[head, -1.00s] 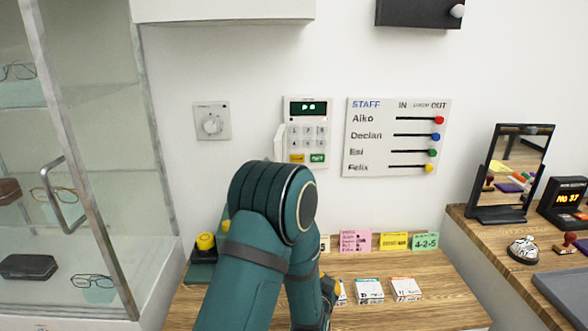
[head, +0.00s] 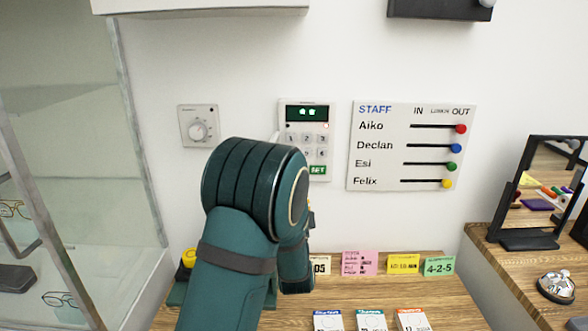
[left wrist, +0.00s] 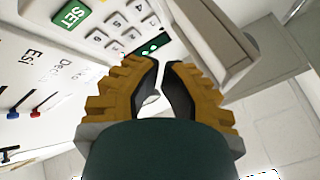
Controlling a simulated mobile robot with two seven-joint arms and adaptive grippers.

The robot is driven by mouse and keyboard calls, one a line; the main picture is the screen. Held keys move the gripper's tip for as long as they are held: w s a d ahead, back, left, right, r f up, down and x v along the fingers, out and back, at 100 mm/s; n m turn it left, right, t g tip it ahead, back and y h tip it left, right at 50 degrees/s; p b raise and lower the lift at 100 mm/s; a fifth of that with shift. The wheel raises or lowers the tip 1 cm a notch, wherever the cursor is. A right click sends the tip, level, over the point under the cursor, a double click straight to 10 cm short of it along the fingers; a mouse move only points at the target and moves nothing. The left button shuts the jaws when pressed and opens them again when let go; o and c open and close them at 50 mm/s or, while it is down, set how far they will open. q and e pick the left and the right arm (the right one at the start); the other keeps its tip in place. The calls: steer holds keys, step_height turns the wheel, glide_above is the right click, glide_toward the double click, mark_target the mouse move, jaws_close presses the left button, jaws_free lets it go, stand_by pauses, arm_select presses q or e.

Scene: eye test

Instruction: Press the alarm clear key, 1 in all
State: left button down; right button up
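The alarm keypad (head: 319,140) is a white wall box with a dark display, grey number keys and a green SET key (head: 318,170). The yellow clear key is hidden behind my left arm in the head view and does not show in the left wrist view. The left wrist view shows the SET key (left wrist: 72,14), number keys and lit display (left wrist: 150,47). My left gripper (left wrist: 161,64) has its yellow-and-black fingertips close together, empty, in front of the keypad's display side; I cannot tell contact. My right gripper is not in view.
A pale flap (left wrist: 222,50) stands out from the wall beside the keypad. A dial (head: 198,127) is left of the keypad, a STAFF slider board (head: 390,170) right. Cards (head: 360,263) stand on the wooden counter below. A glass cabinet (head: 80,130) is at left.

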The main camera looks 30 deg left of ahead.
arm_select(q)
steer(key=shift+s, duration=0.1)
steer(key=w+a, duration=0.4)
steer(key=w, duration=0.3)
steer(key=shift+w+a, duration=0.3)
steer(key=shift+w, duration=0.05)
stand_by(0.3)
steer(key=shift+b, duration=0.3)
stand_by(1.0)
steer(key=shift+w+a+b, duration=0.25)
steer(key=shift+w+b, duration=0.05)
steer(key=shift+w, duration=0.05)
